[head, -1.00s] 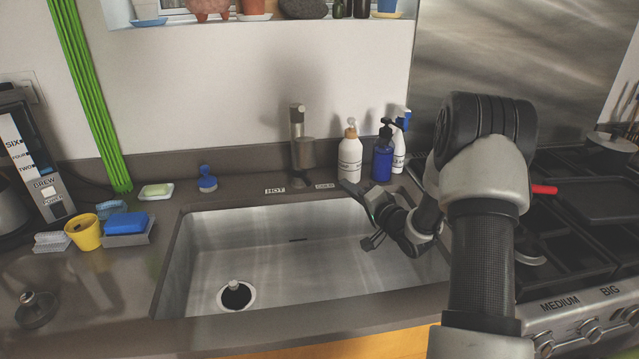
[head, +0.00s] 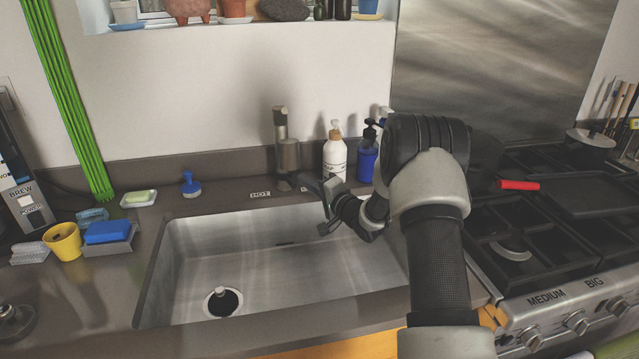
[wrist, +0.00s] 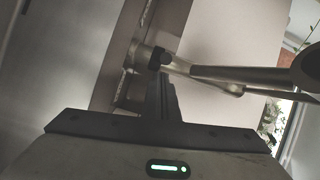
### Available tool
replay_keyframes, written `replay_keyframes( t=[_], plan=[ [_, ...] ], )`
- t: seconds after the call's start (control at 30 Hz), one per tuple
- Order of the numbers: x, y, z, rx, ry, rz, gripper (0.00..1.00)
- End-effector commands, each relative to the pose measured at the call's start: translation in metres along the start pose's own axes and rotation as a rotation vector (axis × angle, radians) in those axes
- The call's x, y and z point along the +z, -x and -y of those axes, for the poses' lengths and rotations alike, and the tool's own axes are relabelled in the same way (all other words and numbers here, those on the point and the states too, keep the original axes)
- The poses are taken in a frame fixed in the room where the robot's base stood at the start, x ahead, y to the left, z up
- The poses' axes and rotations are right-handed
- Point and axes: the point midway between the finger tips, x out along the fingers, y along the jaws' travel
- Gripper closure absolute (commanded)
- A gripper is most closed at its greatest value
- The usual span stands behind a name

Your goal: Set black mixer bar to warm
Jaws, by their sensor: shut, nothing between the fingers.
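The metal faucet (head: 281,140) stands upright behind the sink, with the HOT label (head: 260,194) on the counter at its left foot. The label on its right is mostly covered by my gripper. My gripper (head: 306,181) is shut and empty, over the back right of the sink, its tips close to the faucet's base. In the wrist view, my shut fingers (wrist: 161,85) reach up toward the metal faucet (wrist: 225,78). A small dark end shows at the fingertips; I cannot tell whether it is the black mixer bar or whether they touch.
The sink (head: 190,255) lies below my gripper. A white pump bottle (head: 334,160) and a blue bottle (head: 367,160) stand close behind my arm. The stove (head: 540,225) is on the right. A yellow cup (head: 62,241) and blue sponge (head: 108,231) sit at left.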

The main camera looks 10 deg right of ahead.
Motion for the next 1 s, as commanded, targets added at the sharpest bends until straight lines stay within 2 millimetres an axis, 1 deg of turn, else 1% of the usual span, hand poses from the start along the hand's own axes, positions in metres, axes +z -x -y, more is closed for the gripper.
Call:
replay_keyframes(
  t=[0.03,0.13,0.5,0.73,1.0],
  plan=[
    [0.005,-0.001,0.000,0.000,0.000,0.001,1.00],
    [0.009,-0.002,0.000,0.000,0.000,-0.001,1.00],
    [0.011,-0.002,0.000,0.000,0.000,-0.001,1.00],
    [0.027,-0.003,0.002,0.000,-0.002,-0.001,1.00],
    [0.028,-0.004,0.003,0.001,0.000,-0.001,1.00]
  ],
)
